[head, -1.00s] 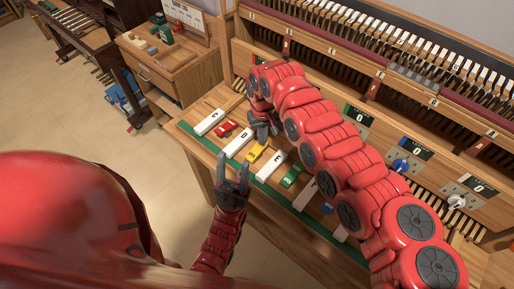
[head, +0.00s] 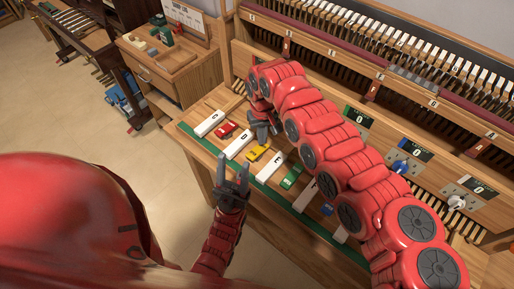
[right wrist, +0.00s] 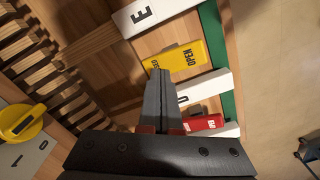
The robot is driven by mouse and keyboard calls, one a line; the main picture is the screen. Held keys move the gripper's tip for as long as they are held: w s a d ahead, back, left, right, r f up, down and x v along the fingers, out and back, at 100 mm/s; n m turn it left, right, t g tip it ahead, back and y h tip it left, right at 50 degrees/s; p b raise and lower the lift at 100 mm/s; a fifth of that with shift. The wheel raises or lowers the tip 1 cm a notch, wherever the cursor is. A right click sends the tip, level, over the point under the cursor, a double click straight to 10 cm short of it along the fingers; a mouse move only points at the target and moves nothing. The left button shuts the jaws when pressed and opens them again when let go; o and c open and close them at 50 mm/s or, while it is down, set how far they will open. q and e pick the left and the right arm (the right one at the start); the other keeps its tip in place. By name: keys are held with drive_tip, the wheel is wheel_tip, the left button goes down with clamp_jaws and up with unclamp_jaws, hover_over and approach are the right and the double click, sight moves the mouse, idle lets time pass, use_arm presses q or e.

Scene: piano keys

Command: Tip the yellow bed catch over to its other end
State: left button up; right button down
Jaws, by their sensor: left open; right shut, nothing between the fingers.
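The yellow bed catch (head: 258,153) sits on the key bench between the white keys marked D and E. In the right wrist view the yellow catch (right wrist: 183,58) shows the word OPEN on its end towards the green strip; lettering at its other end is partly hidden. My right gripper (head: 264,138) is shut and empty, just behind the catch. Its fingertips (right wrist: 158,74) are close beside the catch's far end; I cannot tell whether they touch it. My left gripper (head: 234,174) is open and empty, in front of the bench's front edge.
A red catch (head: 226,130) and a green catch (head: 291,177) lie on either side, between white keys. A green strip (head: 267,193) runs along the front edge. My right arm covers part of the bench. A yellow knob (right wrist: 20,122) shows in the wrist view.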

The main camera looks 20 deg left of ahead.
wheel_tip(320, 180, up, 3)
drive_tip(key=shift+r+p, duration=0.2)
drive_tip(key=shift+p, duration=0.25)
drive_tip(key=shift+r, duration=1.05)
drive_tip(key=shift+r, duration=0.1)
